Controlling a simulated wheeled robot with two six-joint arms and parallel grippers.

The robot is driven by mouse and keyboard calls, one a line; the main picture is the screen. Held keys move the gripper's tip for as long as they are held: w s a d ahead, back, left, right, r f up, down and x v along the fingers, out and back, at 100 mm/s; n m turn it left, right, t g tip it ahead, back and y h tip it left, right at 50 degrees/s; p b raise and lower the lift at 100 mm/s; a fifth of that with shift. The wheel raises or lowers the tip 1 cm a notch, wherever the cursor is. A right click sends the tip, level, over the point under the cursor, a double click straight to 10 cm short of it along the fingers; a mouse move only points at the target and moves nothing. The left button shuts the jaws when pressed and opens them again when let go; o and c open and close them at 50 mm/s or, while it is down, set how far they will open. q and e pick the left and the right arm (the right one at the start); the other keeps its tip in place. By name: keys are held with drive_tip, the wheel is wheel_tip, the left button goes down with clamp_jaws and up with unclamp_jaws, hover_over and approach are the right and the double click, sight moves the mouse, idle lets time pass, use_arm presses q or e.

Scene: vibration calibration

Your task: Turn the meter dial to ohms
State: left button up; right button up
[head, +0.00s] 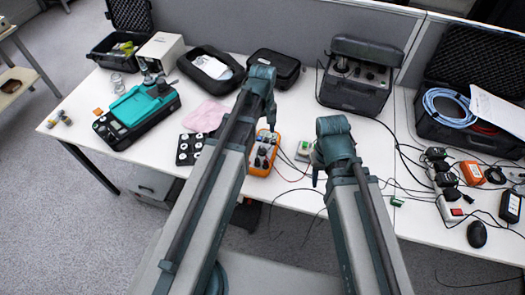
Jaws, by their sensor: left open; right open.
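An orange-edged device (262,158) with dark knobs or plugs on its face lies on the white table near the front edge, partly hidden behind my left arm. It may be the meter; its dial and setting are too small to read. My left gripper (271,122) is open and empty, hanging just above the far end of this device. My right gripper (316,181) is open and empty, to the right of the device near the table's front edge. Thin leads run on the table between them.
A teal-and-black instrument (136,108) and a pink cloth (205,116) are at the left. A black cased unit (356,85) stands behind. Free table lies around the middle.

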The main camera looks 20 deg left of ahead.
sight(262, 150)
use_arm(q)
wheel_tip(262, 150, down, 11)
drive_tip(key=b, duration=0.9)
drive_tip(key=shift+r+b, duration=0.15)
drive_tip(key=shift+b, duration=0.15)
use_arm(e)
wheel_tip(262, 150, down, 11)
drive_tip(key=shift+r, duration=0.2)
use_arm(q)
drive_tip(key=shift+r, duration=0.1)
clamp_jaws()
